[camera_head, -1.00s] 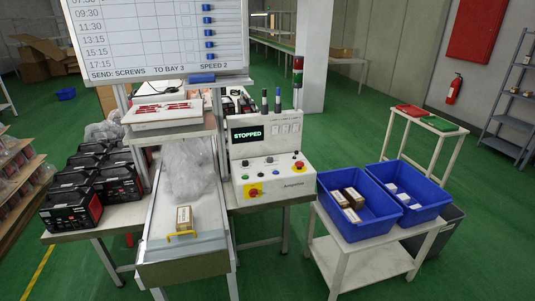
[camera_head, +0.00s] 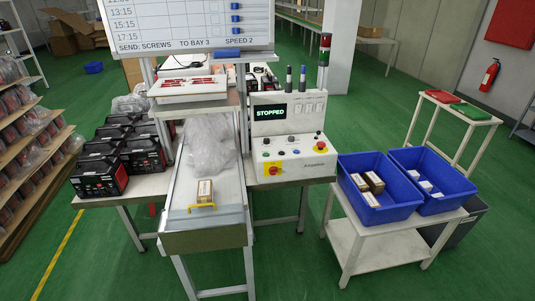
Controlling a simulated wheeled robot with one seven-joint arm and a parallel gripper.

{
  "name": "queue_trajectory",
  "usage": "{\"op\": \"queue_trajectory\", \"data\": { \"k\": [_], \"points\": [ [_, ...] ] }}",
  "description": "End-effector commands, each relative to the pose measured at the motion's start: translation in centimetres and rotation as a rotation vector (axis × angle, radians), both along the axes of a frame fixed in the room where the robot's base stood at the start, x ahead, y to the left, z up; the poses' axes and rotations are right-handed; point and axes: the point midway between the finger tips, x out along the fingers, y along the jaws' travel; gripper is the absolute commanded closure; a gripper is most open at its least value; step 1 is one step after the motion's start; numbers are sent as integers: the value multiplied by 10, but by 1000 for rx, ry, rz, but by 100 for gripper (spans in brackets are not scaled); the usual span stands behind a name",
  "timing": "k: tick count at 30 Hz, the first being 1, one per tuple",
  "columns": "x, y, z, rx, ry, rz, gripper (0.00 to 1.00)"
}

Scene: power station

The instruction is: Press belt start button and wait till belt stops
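The control panel (camera_head: 291,140) stands to the right of the belt on the workbench. Its screen (camera_head: 270,113) reads STOPPED. I cannot tell which one is labelled belt start. The belt (camera_head: 224,184) runs toward me, with a small brown box (camera_head: 205,191) at its near end by a yellow bracket (camera_head: 202,208). A clear plastic bag heap lies behind the box. My gripper is not in view.
Two blue bins (camera_head: 378,215) with small boxes stand on a white table (camera_head: 351,246) right of the panel. Black-and-red devices (camera_head: 99,176) fill the bench left of the belt. A whiteboard (camera_head: 200,22) hangs above. Green floor in front is partly clear.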

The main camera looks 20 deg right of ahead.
Motion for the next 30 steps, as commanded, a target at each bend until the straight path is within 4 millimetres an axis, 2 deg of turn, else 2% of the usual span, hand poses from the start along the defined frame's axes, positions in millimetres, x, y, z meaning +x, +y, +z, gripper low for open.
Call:
{"op": "queue_trajectory", "data": {
  "k": [9,15,30],
  "points": [
    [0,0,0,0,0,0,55],
    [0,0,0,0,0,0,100],
    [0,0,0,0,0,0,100]
  ]
}}
